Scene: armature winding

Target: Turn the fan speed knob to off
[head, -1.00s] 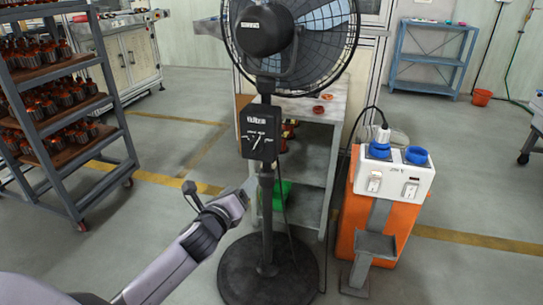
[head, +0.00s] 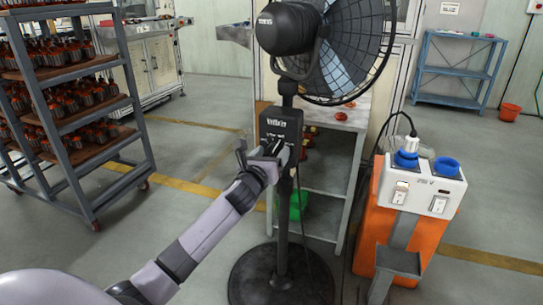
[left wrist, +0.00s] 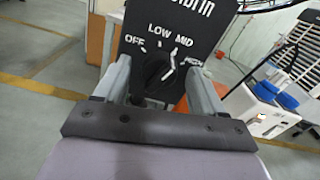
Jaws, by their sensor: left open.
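The pedestal fan stands in the middle of the head view, with its black control box (head: 280,124) on the pole. In the left wrist view the control box (left wrist: 205,25) carries the labels OFF, LOW, MID and one more at the right, partly covered. The dark fan speed knob (left wrist: 155,75) is below the labels; which one it points at is hard to tell. My left gripper (head: 264,153) is open in front of the box's lower part. In the left wrist view its fingers (left wrist: 158,82) are on either side of the knob; contact is unclear. My right gripper is not in view.
An orange cabinet (head: 372,220) with a white switch box (head: 425,188) and blue sockets stands right of the fan. A metal shelf (head: 335,195) is behind the pole. A rack of wound parts (head: 134,115) stands at the left. The round fan base (head: 245,280) rests on the floor.

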